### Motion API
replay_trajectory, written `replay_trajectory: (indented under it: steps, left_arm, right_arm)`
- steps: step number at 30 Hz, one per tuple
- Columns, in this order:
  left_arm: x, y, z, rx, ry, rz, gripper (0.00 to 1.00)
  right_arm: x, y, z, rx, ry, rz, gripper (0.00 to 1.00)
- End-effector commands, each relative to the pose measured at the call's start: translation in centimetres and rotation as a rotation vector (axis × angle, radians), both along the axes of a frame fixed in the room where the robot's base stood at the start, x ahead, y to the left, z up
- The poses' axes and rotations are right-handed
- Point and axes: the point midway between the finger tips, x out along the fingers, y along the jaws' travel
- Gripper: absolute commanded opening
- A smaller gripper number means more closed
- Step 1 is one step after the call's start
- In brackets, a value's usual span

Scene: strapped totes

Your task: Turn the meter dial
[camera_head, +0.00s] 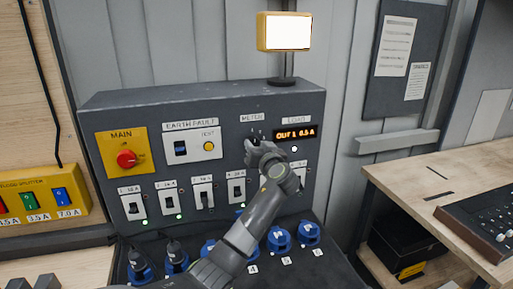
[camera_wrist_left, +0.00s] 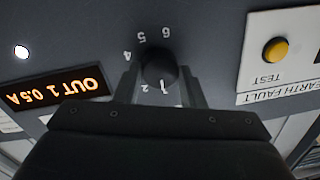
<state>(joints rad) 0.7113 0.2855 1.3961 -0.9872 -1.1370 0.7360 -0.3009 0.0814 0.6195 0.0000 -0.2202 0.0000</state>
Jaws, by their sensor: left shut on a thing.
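The meter dial (camera_wrist_left: 158,66) is a round black knob on the grey panel, with numbers around it. In the wrist view it sits between the two fingers of my left gripper (camera_head: 258,145), which is shut on it. The visible 1 lies on the gripper's side of the knob. In the head view my gripper hides most of the dial, below the METER label (camera_head: 251,117). The display (camera_head: 296,134) beside it reads OUT 1 0.5 A in orange. My right gripper is not in view.
The panel also has a red MAIN knob (camera_head: 127,159), a yellow TEST button (camera_head: 209,146) and a row of white switches (camera_head: 203,193). Blue sockets (camera_head: 279,240) lie below. A lit lamp (camera_head: 284,32) stands on top. A wooden bench (camera_head: 425,190) is at right.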

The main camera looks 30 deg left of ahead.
Motion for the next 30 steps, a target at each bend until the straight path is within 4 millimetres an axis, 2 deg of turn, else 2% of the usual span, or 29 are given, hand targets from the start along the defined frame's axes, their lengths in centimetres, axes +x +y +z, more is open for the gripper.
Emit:
replay_trajectory:
  steps: [15, 30]
  left_arm:
    - [0.0, 0.0, -0.1, 0.273, 0.318, -0.001, 0.14]
    - [0.0, 0.0, -0.1, 0.581, 0.681, -0.001, 0.14]
  right_arm:
    - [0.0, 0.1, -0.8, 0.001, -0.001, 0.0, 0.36]
    - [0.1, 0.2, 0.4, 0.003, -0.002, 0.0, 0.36]
